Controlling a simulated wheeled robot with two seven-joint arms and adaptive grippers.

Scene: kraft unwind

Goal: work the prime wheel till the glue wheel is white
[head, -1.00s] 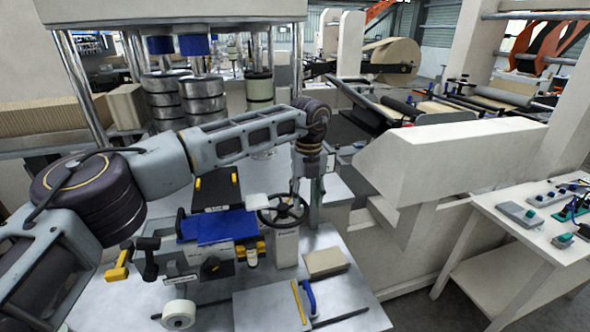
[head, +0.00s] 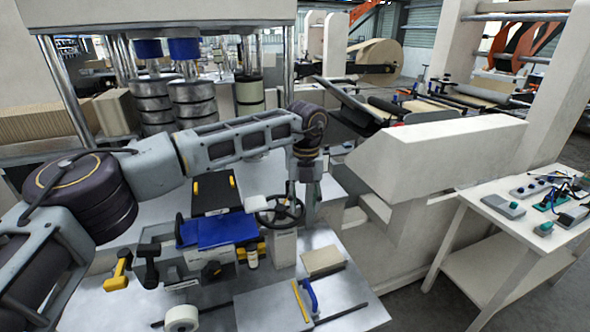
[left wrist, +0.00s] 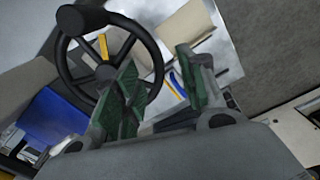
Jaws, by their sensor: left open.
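The black spoked handwheel (head: 280,212), which I take as the prime wheel, stands on a pale housing in the middle of the head view. It also shows in the left wrist view (left wrist: 66,62), with a knob on its rim. My left gripper (head: 305,190) hangs at the wheel's right side, its fingers hard to make out there. In the left wrist view my left gripper (left wrist: 160,92) is open, with green pads apart and the right part of the rim seen between and behind them. Contact cannot be told. I cannot identify the glue wheel for certain. My right gripper is not in view.
A blue plate (head: 215,230) lies left of the wheel. A white roll (head: 182,318) sits at the front. A tan block (head: 322,262) and a blue-handled tool (head: 310,292) lie in front. A white side table (head: 450,190) with small devices stands at right.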

